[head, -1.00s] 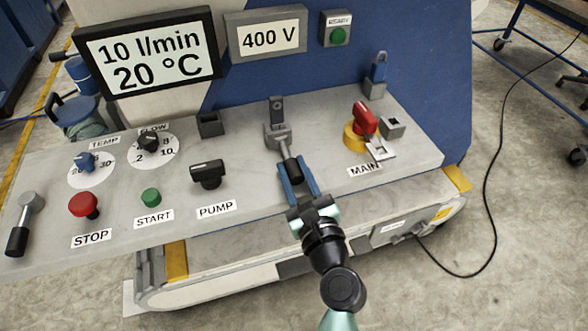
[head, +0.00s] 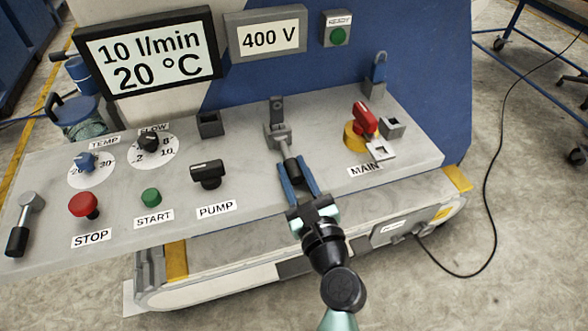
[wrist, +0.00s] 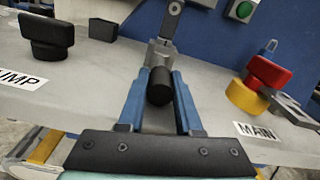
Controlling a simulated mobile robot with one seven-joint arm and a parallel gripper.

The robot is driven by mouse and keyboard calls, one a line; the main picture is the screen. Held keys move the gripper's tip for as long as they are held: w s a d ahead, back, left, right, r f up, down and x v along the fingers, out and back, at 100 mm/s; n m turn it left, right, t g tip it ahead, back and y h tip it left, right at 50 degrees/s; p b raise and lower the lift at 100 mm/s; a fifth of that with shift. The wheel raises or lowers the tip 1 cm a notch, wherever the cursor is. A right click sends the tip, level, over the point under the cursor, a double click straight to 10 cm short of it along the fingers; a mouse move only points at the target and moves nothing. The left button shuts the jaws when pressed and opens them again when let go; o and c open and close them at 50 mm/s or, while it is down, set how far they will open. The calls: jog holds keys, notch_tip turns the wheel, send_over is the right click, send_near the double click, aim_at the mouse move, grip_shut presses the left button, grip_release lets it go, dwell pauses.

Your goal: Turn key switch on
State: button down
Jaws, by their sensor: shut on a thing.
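No label reads key switch, and I cannot tell for sure which control it is. A grey metal clamp-like lever (head: 277,132) with a black handle (head: 292,172) stands in the middle of the sloping panel. My gripper (head: 291,166) is shut on that black handle, one blue finger on each side. The wrist view shows the handle (wrist: 159,88) end-on between the fingers, with the lever's upright metal plate (wrist: 171,22) behind it. A red rotary switch (head: 364,118) on a yellow base sits to the right above the MAIN label (head: 365,169), with a grey metal plate (head: 380,150) beside it.
The black PUMP knob (head: 208,174), green START button (head: 151,197) and red STOP button (head: 84,205) lie to the left. A small grey block (head: 210,124) and a padlock (head: 379,72) stand at the back. Bare panel (head: 325,128) lies between the lever and the red switch.

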aim_at(313, 171)
jog(key=shift+w+d+f+n+g+y+b, duration=0.1)
jog(key=shift+w+d+n+g+y+b, duration=0.1)
jog(key=shift+d+n+y+b, duration=0.25)
jog(key=shift+w+d+n+g+y+b, duration=0.1)
jog(key=shift+d+n+g+y+b, duration=0.15)
jog(key=shift+y, duration=0.3)
jog(key=shift+w+d+n+g+y+b, duration=0.4)
jog(key=shift+d+n+g+y, duration=0.25)
jog(key=shift+y, duration=0.4)
jog(key=shift+w+d+n+g+y+b, duration=0.4)
jog(key=shift+n+g+y, duration=0.3)
jog(key=shift+n+y, duration=0.3)
jog(key=shift+s, duration=0.1)
jog(key=c, duration=0.6)
grip_release()
jog(key=shift+d, duration=0.1)
jog(key=p+v, duration=0.1)
jog(key=v, duration=1.2)
